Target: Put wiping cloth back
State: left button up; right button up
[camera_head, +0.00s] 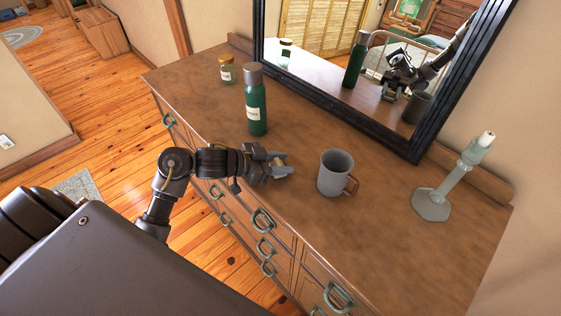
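No wiping cloth can be made out in the head view. My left gripper (283,164) is over the dresser top, between the green bottle and the grey mug. Its two fingers are a little apart, with no cloth visible between them. Its reflection shows in the mirror. My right gripper is not in view.
On the wooden dresser (310,117) stand a green bottle (256,108), a small jar (227,70), a grey mug (335,174) with a brown handle, and a candlestick (452,182). A black-framed mirror (343,65) stands along the back. The front right top is clear.

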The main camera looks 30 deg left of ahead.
pick_arm(q)
jog(key=o, duration=0.3)
jog(key=shift+r, duration=0.2)
jog(key=b+v, duration=0.1)
jog(key=v, duration=0.9)
jog(key=shift+s+a, duration=0.2)
jog(key=shift+s+a+r, duration=0.4)
jog(key=shift+s+r, duration=0.05)
jog(key=shift+s, duration=0.05)
